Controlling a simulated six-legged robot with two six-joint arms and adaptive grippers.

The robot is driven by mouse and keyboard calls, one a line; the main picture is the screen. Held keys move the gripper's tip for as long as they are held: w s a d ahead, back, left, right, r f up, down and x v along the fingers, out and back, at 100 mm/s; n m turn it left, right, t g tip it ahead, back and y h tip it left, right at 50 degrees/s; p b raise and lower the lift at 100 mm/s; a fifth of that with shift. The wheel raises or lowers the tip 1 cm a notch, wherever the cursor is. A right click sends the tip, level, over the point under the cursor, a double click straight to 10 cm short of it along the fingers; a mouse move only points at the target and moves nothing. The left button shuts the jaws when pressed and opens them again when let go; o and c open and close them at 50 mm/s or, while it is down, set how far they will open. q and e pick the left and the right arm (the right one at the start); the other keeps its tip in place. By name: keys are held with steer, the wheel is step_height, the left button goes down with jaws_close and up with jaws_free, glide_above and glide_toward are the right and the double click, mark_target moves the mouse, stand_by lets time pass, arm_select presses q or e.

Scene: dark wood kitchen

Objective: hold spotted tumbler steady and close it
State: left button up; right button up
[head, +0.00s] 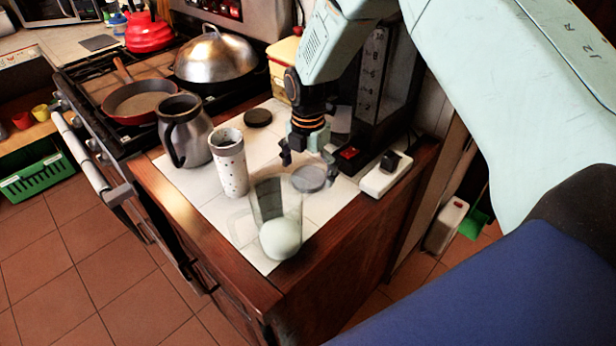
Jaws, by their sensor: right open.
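The spotted tumbler (231,172), white with dark spots and a grey rim, stands upright and open-topped on the white tiled counter. A grey round lid (309,179) is to its right, below my right gripper (307,163). A black round lid (258,117) lies on the tiles behind the tumbler. My right gripper points down, open, with nothing seen between its fingers. It is right of the tumbler and apart from it; whether it touches the grey lid I cannot tell. My left gripper is not in view.
A clear vessel with a pale round bottom (281,239) stands at the counter's front corner. A dark steel jug (184,130) is left of the tumbler. A black machine (372,85) and a white power strip (385,177) border the right side. The stove with a pan (140,100) is left.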

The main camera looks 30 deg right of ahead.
steer(key=shift+d, duration=0.1)
steer(key=c, duration=1)
